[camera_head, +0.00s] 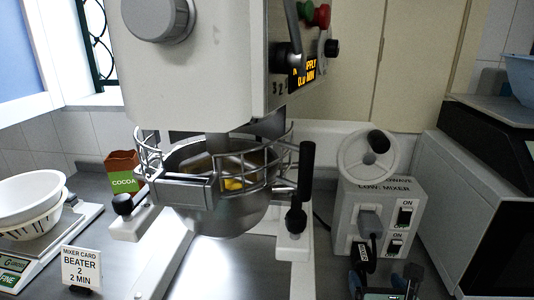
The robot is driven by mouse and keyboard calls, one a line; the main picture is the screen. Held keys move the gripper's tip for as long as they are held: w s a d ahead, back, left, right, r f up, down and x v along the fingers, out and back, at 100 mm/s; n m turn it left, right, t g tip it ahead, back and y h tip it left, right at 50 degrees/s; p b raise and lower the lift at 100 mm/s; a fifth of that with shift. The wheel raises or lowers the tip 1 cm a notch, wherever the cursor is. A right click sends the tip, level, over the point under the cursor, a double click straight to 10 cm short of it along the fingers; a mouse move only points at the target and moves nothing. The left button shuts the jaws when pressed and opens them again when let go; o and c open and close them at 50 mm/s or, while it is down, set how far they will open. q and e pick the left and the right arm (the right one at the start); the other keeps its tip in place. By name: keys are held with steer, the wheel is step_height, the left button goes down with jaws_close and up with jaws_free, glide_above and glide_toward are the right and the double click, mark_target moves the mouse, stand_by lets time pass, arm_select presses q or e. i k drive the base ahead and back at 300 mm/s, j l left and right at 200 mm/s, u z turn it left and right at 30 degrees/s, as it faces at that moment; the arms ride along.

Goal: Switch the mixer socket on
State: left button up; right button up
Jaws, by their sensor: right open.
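A white socket box (350,200) stands on the counter right of the mixer. Its lettering appears to read "LOW. MIXER", with a partly hidden line above. It has an upper rocker switch (405,216) and a lower rocker switch (396,247), each with "ON" above it. A grey plug (370,222) sits in the upper socket and a black plug (363,252) in the lower one. The switch positions are too small to tell. My right gripper (384,280) is open, low in front of the box, its fingers apart and apparently empty. My left gripper is out of view.
The large mixer (195,70) with its wire-guarded bowl (215,210) fills the middle; its display (304,70) is lit orange. A black lever (306,172) stands between bowl and box. A microwave (465,215) borders the right. A scale, cocoa carton and mixer card are left.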

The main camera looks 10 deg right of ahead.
mark_target(394, 248)
steer(key=k+j, duration=0.15)
steer(key=k, duration=0.35)
steer(key=k+j, duration=0.2)
steer(key=k, duration=0.25)
